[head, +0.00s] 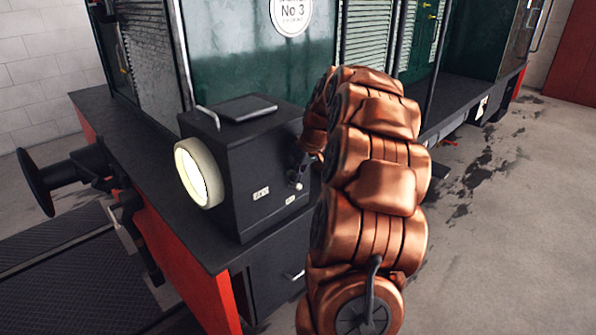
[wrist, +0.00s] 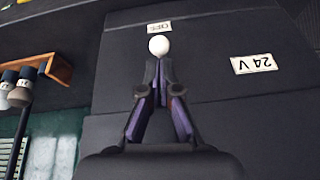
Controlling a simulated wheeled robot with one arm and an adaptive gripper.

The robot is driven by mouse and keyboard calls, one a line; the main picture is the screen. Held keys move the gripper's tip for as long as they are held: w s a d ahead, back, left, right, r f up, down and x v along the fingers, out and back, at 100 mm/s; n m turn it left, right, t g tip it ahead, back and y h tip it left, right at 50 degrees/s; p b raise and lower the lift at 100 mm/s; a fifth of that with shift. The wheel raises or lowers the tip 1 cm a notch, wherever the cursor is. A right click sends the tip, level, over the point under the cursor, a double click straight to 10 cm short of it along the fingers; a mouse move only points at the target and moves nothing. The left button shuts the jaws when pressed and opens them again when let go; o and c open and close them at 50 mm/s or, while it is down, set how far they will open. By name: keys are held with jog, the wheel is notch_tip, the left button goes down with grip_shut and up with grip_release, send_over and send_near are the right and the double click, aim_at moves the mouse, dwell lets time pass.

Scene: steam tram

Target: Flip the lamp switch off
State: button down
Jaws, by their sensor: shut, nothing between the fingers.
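The lamp is a black box (head: 262,160) with a bright, pale round lens (head: 199,173) on its left face, standing on the tram's dark ledge. Its switch has a white ball knob (head: 298,187), which also shows in the wrist view (wrist: 158,45). A small white label, upside down and seeming to read OFF (wrist: 160,27), sits just above the knob in the wrist view. My gripper (wrist: 157,68) is shut and empty, its fingertips right at the knob; I cannot tell whether they touch. In the head view my gripper (head: 299,177) is at the lamp's right side, partly hidden by my arm.
A white 24 V label (wrist: 254,64) is on the lamp's face, right of the knob in the wrist view. A wooden rack (wrist: 42,72) with pale-ended objects is at the left there. The green tram body (head: 235,60) rises behind the lamp. Floor at the right (head: 510,210) is clear.

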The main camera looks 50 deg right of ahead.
aim_at(301, 186)
jog(key=shift+s+f+b, duration=0.1)
jog(key=shift+f+b, duration=0.1)
jog(key=shift+b, duration=0.55)
jog(key=shift+s+t+b, duration=0.15)
jog(key=shift+t+b, duration=0.55)
jog(key=shift+b, duration=0.45)
jog(key=shift+f+b, duration=0.1)
jog(key=shift+b, duration=0.2)
jog(key=b, duration=0.2)
jog(key=f+t+b, duration=0.1)
jog(key=b, duration=0.1)
jog(key=shift+s+a, duration=0.1)
jog(key=shift+s, duration=0.2)
jog(key=t+b, duration=0.1)
jog(key=b, duration=0.2)
jog(key=f+t+b, duration=0.1)
jog(key=t+b, duration=0.1)
jog(key=b, duration=0.2)
jog(key=shift+s+b, duration=0.3)
jog(key=shift+s, duration=0.1)
jog(key=shift+r+b, duration=0.1)
jog(key=shift+b, duration=0.2)
jog(key=shift+r+p, duration=0.3)
jog(key=shift+p, duration=0.1)
jog(key=shift+w+r, duration=0.4)
jog(key=shift+w, duration=0.3)
